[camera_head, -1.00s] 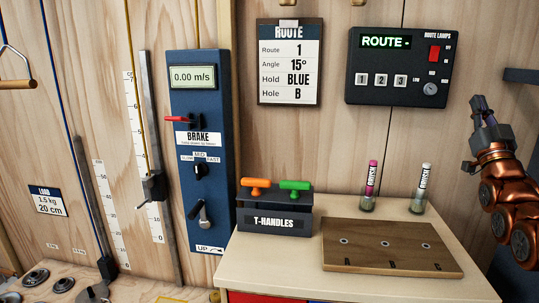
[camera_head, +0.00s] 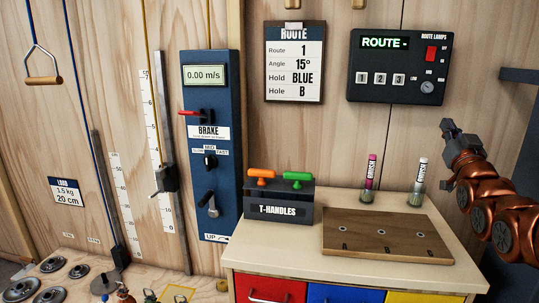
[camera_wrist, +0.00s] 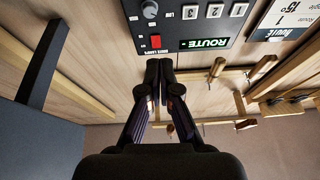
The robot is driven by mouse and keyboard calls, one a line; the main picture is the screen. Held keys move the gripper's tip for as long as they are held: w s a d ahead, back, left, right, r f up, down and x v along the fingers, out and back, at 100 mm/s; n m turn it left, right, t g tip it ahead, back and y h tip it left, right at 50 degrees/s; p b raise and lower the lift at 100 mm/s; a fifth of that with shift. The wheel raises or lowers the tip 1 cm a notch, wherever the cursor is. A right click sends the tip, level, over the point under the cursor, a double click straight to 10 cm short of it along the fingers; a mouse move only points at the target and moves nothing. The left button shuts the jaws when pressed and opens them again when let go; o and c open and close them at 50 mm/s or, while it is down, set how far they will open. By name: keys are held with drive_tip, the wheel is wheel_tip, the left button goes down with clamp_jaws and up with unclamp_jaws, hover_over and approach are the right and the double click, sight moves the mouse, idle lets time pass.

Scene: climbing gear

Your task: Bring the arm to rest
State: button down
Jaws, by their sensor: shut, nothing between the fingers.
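My gripper (camera_head: 447,128) is at the right of the head view, at the end of my copper-coloured arm. It is raised above and to the right of the table, below the route lamps box (camera_head: 396,67), and touches nothing that I can see. In the wrist view my gripper (camera_wrist: 158,68) has its two dark fingers together and empty. The route lamps box also shows in the wrist view (camera_wrist: 185,25), upside down beyond the fingertips.
The table (camera_head: 270,255) holds a T-handles box (camera_head: 278,212), a wooden board (camera_head: 385,238) with holes and two brush pots (camera_head: 418,195). A blue brake panel (camera_head: 212,150) stands left. A dark bracket (camera_head: 520,76) juts from the right wall.

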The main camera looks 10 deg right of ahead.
drive_tip(key=a+f+n+g+y, duration=0.2)
drive_tip(key=a+f+g+y, duration=0.5)
drive_tip(key=a+f, duration=1.2)
drive_tip(key=s+a+f+g, duration=0.2)
drive_tip(key=f, duration=0.1)
drive_tip(key=s+a+f+g, duration=0.2)
drive_tip(key=f, duration=0.1)
drive_tip(key=s+a+f+g, duration=0.2)
drive_tip(key=s+f, duration=0.1)
drive_tip(key=shift+a+f+n+h, duration=0.1)
drive_tip(key=shift+a+n+h, duration=0.05)
drive_tip(key=shift+n+h, duration=0.2)
drive_tip(key=s+a+f+n+g, duration=0.15)
drive_tip(key=s+a+g, duration=0.25)
drive_tip(key=s, duration=0.6)
drive_tip(key=s+a+f+g+y, duration=0.1)
drive_tip(key=s+a+f+g, duration=0.25)
drive_tip(key=s, duration=0.65)
drive_tip(key=s+a+f+g, duration=0.2)
drive_tip(key=s+a+g, duration=0.25)
drive_tip(key=s, duration=0.55)
wheel_tip(320, 180, up, 16)
drive_tip(key=w+t+p, duration=0.1)
drive_tip(key=t+p, duration=0.1)
drive_tip(key=p, duration=1.2)
drive_tip(key=shift+w+f, duration=0.15)
drive_tip(key=shift+f, duration=0.1)
